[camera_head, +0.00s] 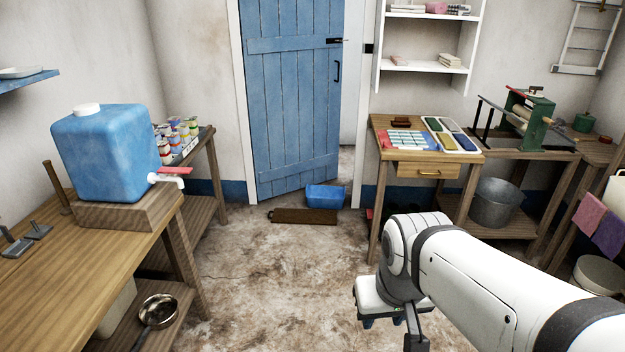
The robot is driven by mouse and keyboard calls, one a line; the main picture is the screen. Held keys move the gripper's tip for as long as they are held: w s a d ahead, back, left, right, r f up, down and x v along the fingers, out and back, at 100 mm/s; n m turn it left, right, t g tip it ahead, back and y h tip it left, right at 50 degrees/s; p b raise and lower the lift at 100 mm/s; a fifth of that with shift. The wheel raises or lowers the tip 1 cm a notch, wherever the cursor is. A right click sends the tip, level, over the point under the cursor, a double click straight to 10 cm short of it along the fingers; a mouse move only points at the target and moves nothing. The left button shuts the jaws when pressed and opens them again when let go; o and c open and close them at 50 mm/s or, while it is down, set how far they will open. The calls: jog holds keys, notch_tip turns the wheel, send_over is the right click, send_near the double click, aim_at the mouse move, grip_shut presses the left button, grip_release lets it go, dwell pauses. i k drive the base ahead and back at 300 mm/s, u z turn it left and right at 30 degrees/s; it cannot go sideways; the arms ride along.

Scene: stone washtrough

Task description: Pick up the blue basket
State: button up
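The blue basket (326,196) sits on the floor at the foot of the blue door, near the middle of the picture. It looks like a small open-topped tub, standing upright. My gripper (385,322) is low at the lower right of the picture, at the end of my white arm, well nearer to me than the basket and apart from it. The gripper's body hides most of its fingers, so I cannot see how far apart they are.
A brown board (303,216) lies on the floor just in front of the basket. The blue door (292,100) stands ajar behind. A wooden table (376,160) stands right of it, a workbench (90,275) at left. The stained floor (270,265) between is mostly clear.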

aim_at(326, 195)
jog(key=u, duration=0.35)
jog(key=i, duration=3.75)
jog(key=z, duration=0.8)
jog(key=i, duration=1.7)
jog(key=z, duration=0.45)
